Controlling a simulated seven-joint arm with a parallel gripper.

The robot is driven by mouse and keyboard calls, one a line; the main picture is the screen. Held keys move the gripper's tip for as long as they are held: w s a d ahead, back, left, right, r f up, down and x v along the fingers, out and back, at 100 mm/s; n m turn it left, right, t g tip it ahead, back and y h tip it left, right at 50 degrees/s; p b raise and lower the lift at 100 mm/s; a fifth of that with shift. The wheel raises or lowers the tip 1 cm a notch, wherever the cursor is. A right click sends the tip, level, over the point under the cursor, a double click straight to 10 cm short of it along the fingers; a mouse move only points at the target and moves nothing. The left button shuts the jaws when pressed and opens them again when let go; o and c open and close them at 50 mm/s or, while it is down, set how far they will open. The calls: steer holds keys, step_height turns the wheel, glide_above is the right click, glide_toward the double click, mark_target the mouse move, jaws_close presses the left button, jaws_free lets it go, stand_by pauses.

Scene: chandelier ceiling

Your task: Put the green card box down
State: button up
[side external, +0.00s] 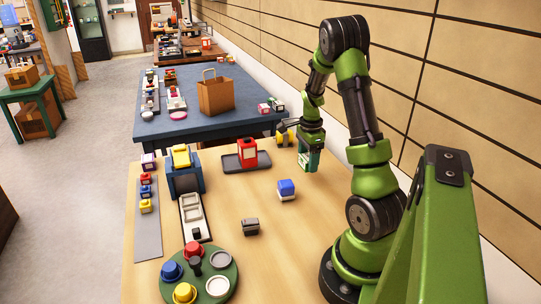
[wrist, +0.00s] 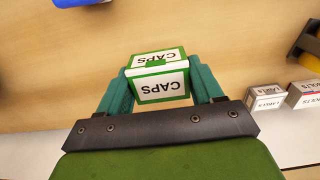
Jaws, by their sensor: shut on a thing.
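The green card box (wrist: 159,87) is green and white with "CAPS" printed on it. In the wrist view it sits between the two teal fingers of my gripper (wrist: 160,76), which is shut on it. In the side external view my gripper (side external: 309,163) points down over the right far part of the wooden table (side external: 330,215). The box cannot be made out clearly there behind the fingers. I cannot tell how far the box is from the table top.
Small boxes, "LABELS" (wrist: 264,97) and "BOLTS" (wrist: 303,94), lie right in the wrist view. The table's near right is clear.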

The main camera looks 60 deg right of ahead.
steer(key=w+d, duration=0.2)
steer(key=d, duration=0.1)
steer(key=w+d+f, duration=0.1)
steer(key=w+d, duration=0.1)
steer(key=d, duration=0.1)
steer(key=w+d, duration=0.3)
steer(key=d, duration=0.1)
steer(key=shift+w+f, duration=0.1)
steer(key=shift+f, duration=1.75)
steer(key=shift+f, duration=0.15)
steer(key=o, duration=1.1)
steer(key=shift+c, duration=0.2)
